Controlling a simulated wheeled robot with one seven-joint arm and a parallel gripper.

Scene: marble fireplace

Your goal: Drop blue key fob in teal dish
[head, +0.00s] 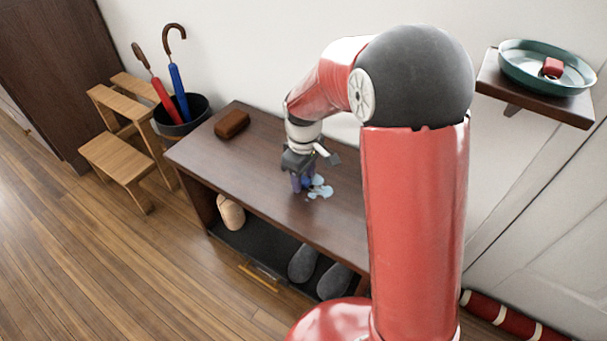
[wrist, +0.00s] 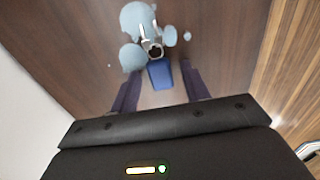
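The blue key fob (wrist: 160,74) lies on the dark wooden bench top, with a metal ring and keys (wrist: 152,47) at its far end. My gripper (wrist: 160,80) is over it, pointing down. Its two fingers are apart, one on each side of the fob, with gaps on both sides. In the head view my gripper (head: 302,184) is low over the bench and largely hides the fob. The teal dish (head: 514,77) sits on a small wall shelf at the upper right, with a red object (head: 552,67) in it.
Pale blue patches (head: 320,190), perhaps spilled liquid, lie around the keys on the bench (head: 236,161). A brown case (head: 232,124) lies at its back left. Slippers (head: 303,262) stand below. The wall shelf (head: 540,108) holds the dish. An umbrella bin (head: 190,120) stands left.

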